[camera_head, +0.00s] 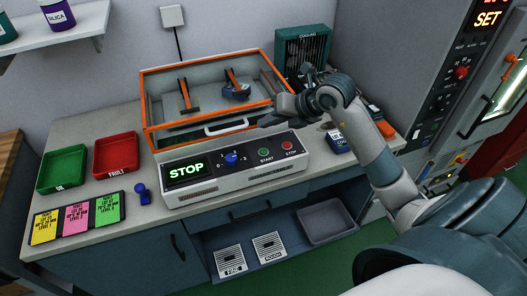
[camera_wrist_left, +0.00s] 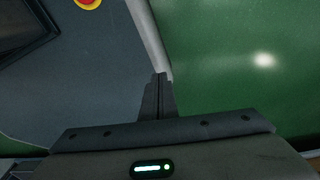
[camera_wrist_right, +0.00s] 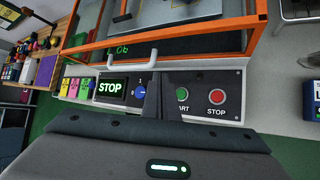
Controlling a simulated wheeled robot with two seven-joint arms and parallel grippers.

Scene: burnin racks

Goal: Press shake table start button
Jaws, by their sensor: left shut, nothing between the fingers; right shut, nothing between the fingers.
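The shake table control box (camera_head: 240,180) stands at the front of the bench. Its display reads STOP (camera_head: 186,170). A blue knob (camera_head: 232,158), a green START button (camera_head: 264,152) and a red STOP button (camera_head: 288,145) sit on its panel. My right gripper (camera_head: 264,122) is shut and empty, above and behind the START button, apart from it in the head view. In the right wrist view the shut fingers (camera_wrist_right: 161,82) partly cover the START label beside the green button (camera_wrist_right: 182,94).
An orange-framed clear enclosure (camera_head: 152,110) with a white handle stands behind the box. A green tray (camera_head: 62,170), a red tray (camera_head: 116,153) and coloured cards (camera_head: 77,217) lie to its left. A control cabinet (camera_head: 465,60) stands at the right.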

